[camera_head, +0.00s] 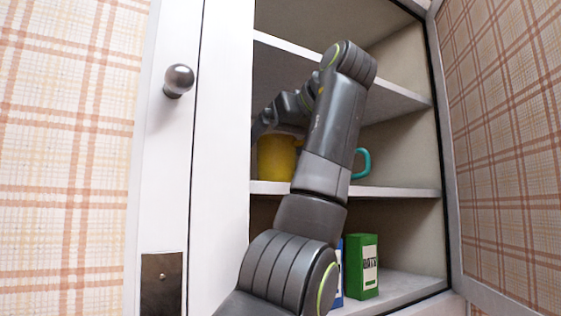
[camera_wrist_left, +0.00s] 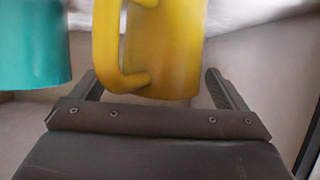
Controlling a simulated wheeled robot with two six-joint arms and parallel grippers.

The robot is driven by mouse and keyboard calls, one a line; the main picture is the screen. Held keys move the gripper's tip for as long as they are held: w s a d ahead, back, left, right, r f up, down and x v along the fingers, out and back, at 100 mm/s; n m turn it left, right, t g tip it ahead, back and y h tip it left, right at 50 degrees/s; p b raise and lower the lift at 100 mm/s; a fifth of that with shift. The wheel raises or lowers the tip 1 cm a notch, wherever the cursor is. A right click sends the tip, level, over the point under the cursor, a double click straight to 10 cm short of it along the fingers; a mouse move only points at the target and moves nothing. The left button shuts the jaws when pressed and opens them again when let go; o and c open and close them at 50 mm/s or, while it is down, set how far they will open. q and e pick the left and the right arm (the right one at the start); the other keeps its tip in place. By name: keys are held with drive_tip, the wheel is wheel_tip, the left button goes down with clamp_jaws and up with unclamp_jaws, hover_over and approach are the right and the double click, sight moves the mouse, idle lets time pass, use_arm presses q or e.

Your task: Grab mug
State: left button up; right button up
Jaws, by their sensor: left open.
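A yellow mug (camera_head: 276,158) stands on the middle shelf of the open cabinet, partly covered by my left arm. A teal mug (camera_head: 363,163) is to its right, mostly hidden behind the arm, with its handle showing. My left gripper (camera_wrist_left: 151,75) is open. In the left wrist view the yellow mug (camera_wrist_left: 172,50) lies between the two spread fingers, with its handle toward the left finger. I cannot tell whether the fingers touch it. The teal mug (camera_wrist_left: 34,45) shows at the left edge there, outside the fingers. My right gripper is not in view.
The middle shelf (camera_head: 395,192) and upper shelf (camera_head: 400,95) bound the space around my arm. A green box (camera_head: 362,267) and a blue box stand on the lower shelf. A white door with a round knob (camera_head: 178,80) is at the left.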

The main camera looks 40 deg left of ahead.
use_arm(q)
drive_tip(key=shift+s, duration=0.1)
drive_tip(key=shift+c, duration=0.4)
drive_tip(key=c, duration=1.1)
drive_tip(key=shift+a+r, duration=0.1)
drive_tip(key=shift+r, duration=0.05)
